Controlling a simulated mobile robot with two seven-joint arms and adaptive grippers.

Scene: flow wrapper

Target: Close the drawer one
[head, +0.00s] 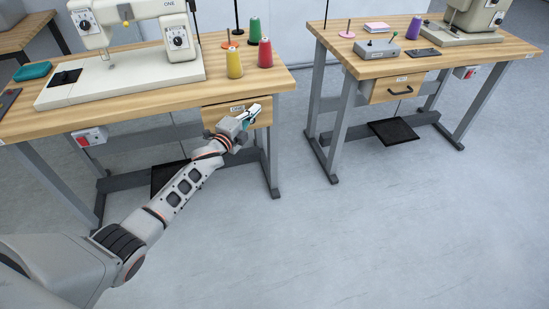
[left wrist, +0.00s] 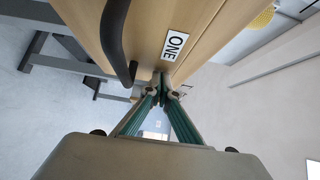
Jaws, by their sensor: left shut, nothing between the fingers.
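Drawer one (head: 265,117) is a light wood drawer under the left sewing table, with a ONE label. In the left wrist view its front (left wrist: 145,25) fills the upper middle, with the label (left wrist: 174,45) and a black bar handle (left wrist: 115,40). My left gripper (head: 251,114) is in front of the drawer and hides part of it. Its fingers (left wrist: 162,84) are shut with nothing between them, and the tips are at or very near the drawer front by the label, beside the handle. I cannot tell whether they touch, or how far the drawer stands out. My right gripper is out of view.
The left table (head: 270,82) carries a sewing machine (head: 140,45) and several thread cones. A second table (head: 340,62) with another drawer (head: 398,87) stands to the right. A red switch box (head: 90,138) hangs under the left table. The floor in front is clear.

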